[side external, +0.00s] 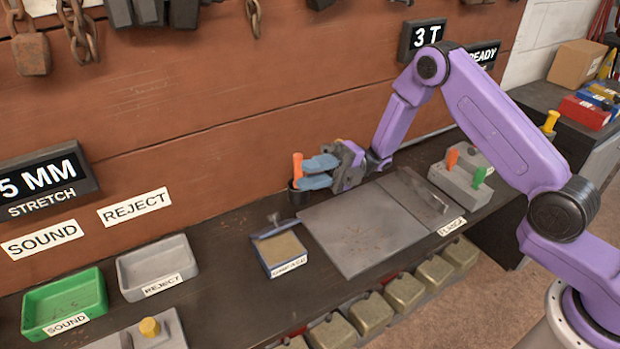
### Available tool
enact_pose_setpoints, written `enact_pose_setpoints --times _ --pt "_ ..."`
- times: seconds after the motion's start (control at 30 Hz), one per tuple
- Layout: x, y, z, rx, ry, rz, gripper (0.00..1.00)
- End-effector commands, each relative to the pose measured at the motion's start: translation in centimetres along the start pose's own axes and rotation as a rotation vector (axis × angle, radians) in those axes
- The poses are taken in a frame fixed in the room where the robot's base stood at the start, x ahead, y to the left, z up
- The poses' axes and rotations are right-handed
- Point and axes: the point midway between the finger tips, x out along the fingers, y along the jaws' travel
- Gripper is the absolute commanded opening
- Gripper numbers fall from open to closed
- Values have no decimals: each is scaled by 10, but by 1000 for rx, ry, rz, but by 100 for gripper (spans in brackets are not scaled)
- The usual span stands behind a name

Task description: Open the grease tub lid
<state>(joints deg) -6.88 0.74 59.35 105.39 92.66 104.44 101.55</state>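My gripper (306,174) is at the back of the bench, its two blue fingers pointing left. The fingertips are at an upright orange handle (297,165) that stands in a small dark round pot (299,195). I cannot tell whether the fingers touch or grip the handle. No readable label names the grease tub. A small blue-edged box (270,252) with a beige top and an unclear label sits in front and left of the pot. A blue bar with a grey knob (273,219) lies along its back edge; I cannot tell if this is a lid.
A flat grey plate (365,228) lies right of the blue-edged box. A grey block with orange and green handles (460,178) stands farther right. Green (65,303) and grey (157,268) trays are at left. Bare bench (222,262) lies between the grey tray and the box.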

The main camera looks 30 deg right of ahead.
Motion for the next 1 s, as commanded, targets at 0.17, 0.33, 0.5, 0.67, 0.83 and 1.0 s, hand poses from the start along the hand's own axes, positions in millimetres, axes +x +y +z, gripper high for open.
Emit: enact_pose_setpoints --times 0.17,0.33,0.5,0.67,0.83,1.0 --pt "20 -17 -39 11 174 -23 0" --pt "36 -44 -126 19 568 -31 0" --pt "20 -58 -208 25 1000 32 0" --pt "-17 -61 -262 46 1397 162 0" --pt "-66 -58 -286 103 1793 378 0" --pt "-108 -56 -276 211 2145 668 0"
